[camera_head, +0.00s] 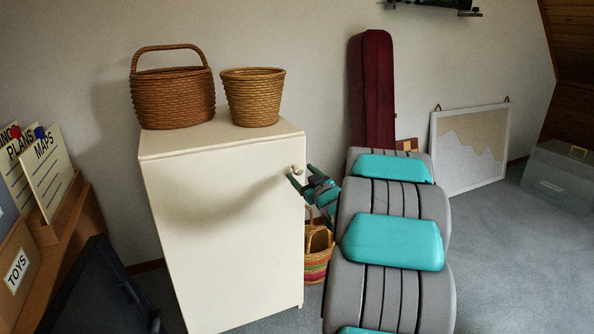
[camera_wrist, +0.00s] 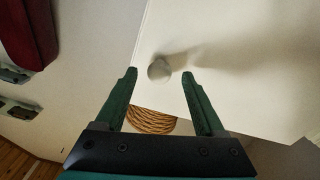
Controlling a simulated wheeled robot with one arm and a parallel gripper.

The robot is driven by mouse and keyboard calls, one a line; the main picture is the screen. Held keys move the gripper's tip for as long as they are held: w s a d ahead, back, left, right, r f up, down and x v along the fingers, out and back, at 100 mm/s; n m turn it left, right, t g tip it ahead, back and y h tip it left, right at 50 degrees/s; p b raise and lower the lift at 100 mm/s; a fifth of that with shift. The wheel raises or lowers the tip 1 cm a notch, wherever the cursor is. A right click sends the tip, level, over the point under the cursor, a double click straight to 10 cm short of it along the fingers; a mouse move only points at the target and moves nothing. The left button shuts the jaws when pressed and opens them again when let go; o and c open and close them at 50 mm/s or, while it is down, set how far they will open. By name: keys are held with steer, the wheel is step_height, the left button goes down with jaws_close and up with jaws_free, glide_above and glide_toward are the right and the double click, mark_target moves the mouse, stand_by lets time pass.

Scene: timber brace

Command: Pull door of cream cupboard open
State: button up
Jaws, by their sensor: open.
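The cream cupboard (camera_head: 225,230) stands against the wall with its door (camera_head: 230,245) facing me, and the door looks shut. A small round pale knob (camera_head: 296,169) sits near the door's upper right edge. My gripper (camera_head: 300,179) is at the knob, its green fingers open. In the wrist view the knob (camera_wrist: 159,69) shows between and just beyond the open fingertips (camera_wrist: 160,76), against the cream door (camera_wrist: 225,60). The fingers appear apart from the knob; whether one touches it I cannot tell. My arm hides part of the area right of the cupboard.
Two wicker baskets, one handled (camera_head: 172,98) and one without a handle (camera_head: 253,98), stand on the cupboard. A striped basket (camera_head: 318,255) is on the floor beside it. A black panel (camera_head: 98,290) and boxes (camera_head: 60,230) stand at left. A dark red case (camera_head: 371,95) leans behind my arm.

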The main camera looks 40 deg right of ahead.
steer(key=shift+x, duration=1.4)
jaws_close()
stand_by(0.5)
